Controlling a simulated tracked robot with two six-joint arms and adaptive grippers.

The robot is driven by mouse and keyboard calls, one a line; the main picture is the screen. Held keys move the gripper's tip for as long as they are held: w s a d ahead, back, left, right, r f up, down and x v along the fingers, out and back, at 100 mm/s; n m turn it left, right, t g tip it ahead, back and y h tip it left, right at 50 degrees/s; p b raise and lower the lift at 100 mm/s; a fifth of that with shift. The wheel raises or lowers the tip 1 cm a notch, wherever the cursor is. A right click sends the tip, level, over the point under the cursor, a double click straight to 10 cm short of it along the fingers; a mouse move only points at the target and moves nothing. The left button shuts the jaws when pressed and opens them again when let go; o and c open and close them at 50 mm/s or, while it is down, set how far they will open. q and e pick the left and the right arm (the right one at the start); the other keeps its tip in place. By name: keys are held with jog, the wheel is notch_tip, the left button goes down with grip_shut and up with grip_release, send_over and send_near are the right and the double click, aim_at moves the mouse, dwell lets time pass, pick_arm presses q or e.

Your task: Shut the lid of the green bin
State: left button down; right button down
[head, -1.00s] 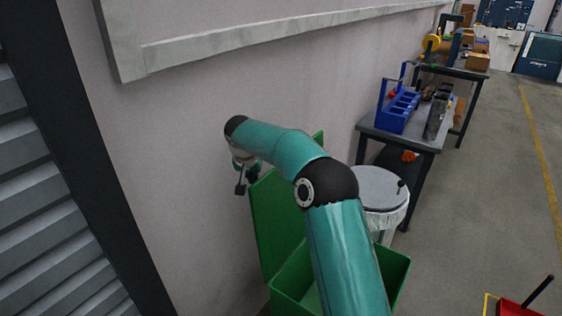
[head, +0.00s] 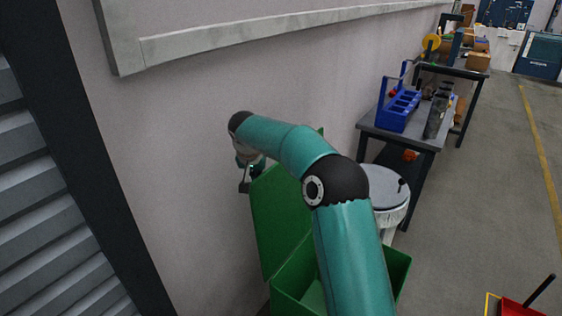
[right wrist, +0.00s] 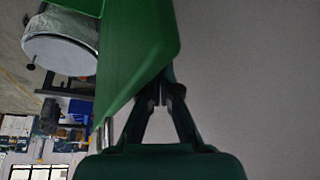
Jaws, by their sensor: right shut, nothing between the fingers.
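The green bin (head: 283,297) stands against the wall at the bottom of the head view. Its green lid (head: 275,225) is up, standing open and leaning toward the wall. My right arm crosses in front of the bin and hides part of the lid and opening. My right gripper (head: 246,187) is shut and empty, at the upper left edge of the lid on its wall side. In the right wrist view the shut fingers (right wrist: 165,90) are close by the corner of the green lid (right wrist: 140,50); I cannot tell whether they touch. My left gripper is out of view.
A white round drum (head: 385,188) stands just beyond the bin. Behind it is a dark table (head: 425,143) with a blue carrier (head: 398,108). The wall is close on the left. The floor (head: 480,200) to the right is open, with a red dustpan (head: 515,308) at the bottom.

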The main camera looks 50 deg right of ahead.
jog(key=s+d+b, duration=0.1)
jog(key=s+b, duration=0.7)
jog(key=s, duration=0.6)
jog(key=shift+s+r+b, duration=0.35)
jog(key=shift+r+b, duration=0.05)
jog(key=shift+d, duration=0.1)
notch_tip(320, 180, up, 12)
jog(key=p, duration=1)
